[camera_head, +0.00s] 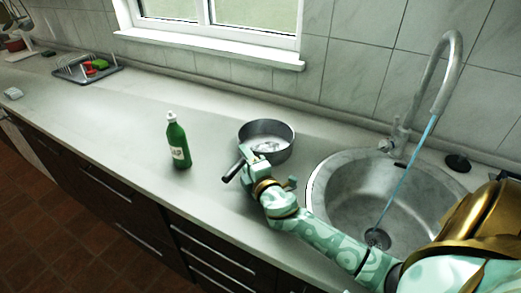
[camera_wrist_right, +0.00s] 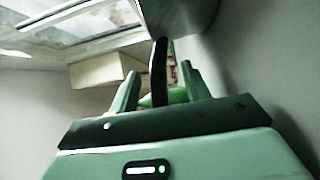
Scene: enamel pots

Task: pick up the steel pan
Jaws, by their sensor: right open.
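The steel pan (camera_head: 272,146) stands on the counter left of the sink in the head view. Its dark handle (camera_head: 232,172) points toward the front left. My right gripper (camera_head: 248,156) is at the handle, close to the pan's front left side. In the right wrist view the gripper (camera_wrist_right: 160,70) is open, and the dark handle (camera_wrist_right: 158,62) shows between its two fingers, with gaps on both sides. The pan's wall (camera_wrist_right: 180,18) shows at the top of that view. Part of the handle is hidden by the gripper in the head view. My left gripper is not in view.
A green bottle (camera_head: 178,146) stands on the counter left of the pan. The round sink (camera_head: 335,190) with a tall faucet (camera_head: 445,75) and running water is at the right. A dish rack (camera_head: 88,70) is far left. The counter (camera_head: 110,115) between rack and bottle is clear.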

